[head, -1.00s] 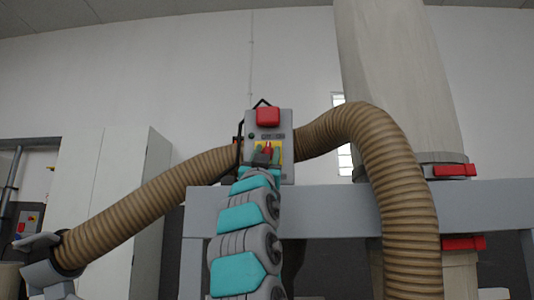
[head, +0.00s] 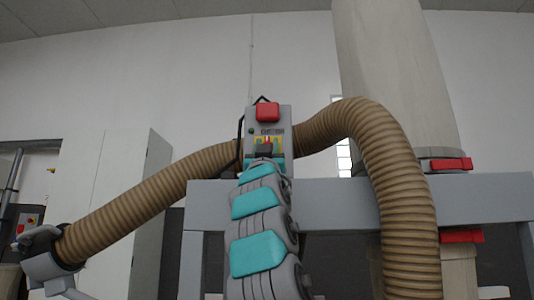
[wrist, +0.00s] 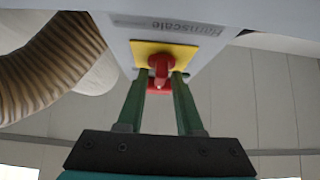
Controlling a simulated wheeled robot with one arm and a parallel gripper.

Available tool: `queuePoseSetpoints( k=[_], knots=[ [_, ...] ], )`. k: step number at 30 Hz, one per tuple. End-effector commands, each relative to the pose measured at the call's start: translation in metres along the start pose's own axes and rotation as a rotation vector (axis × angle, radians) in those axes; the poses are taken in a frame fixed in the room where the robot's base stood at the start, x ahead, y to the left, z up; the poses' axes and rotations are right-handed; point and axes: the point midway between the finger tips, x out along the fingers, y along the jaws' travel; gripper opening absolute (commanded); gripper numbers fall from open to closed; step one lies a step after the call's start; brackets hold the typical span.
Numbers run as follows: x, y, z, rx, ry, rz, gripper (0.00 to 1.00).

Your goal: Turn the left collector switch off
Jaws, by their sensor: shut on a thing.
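The collector switch box (head: 284,162) is a grey box with a red block (head: 267,112) on its top front. Below that is a yellow plate (head: 277,141) with a red rotary knob (head: 266,146). In the wrist view the yellow plate (wrist: 190,53) and red knob (wrist: 161,66) show from below. My gripper (wrist: 161,77) has its two green fingers either side of the red knob and is shut on it. In the head view my gripper (head: 264,155) partly hides the knob, so its exact angle is hard to tell.
A ribbed brown hose (head: 400,190) arches behind the box and runs down both sides. A grey frame beam (head: 340,205) and a pale column with red clamps (head: 451,164) stand behind. Another small red-and-yellow switch panel (head: 29,219) is at the far left beside a white cabinet.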

Motion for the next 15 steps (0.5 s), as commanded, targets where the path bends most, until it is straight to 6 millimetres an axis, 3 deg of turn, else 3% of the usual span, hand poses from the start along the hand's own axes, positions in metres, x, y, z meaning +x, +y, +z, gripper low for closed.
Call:
queuePoseSetpoints(
  k=[12, 13, 15],
  knots=[
    [-0.0003, -0.0009, 0.0075, -0.007, -0.012, -0.009, 0.0],
    [-0.0003, -0.0009, 0.0076, -0.007, -0.012, -0.009, 0.38],
    [-0.0003, -0.0007, 0.0073, -0.007, -0.012, -0.009, 0.46]
  ],
)
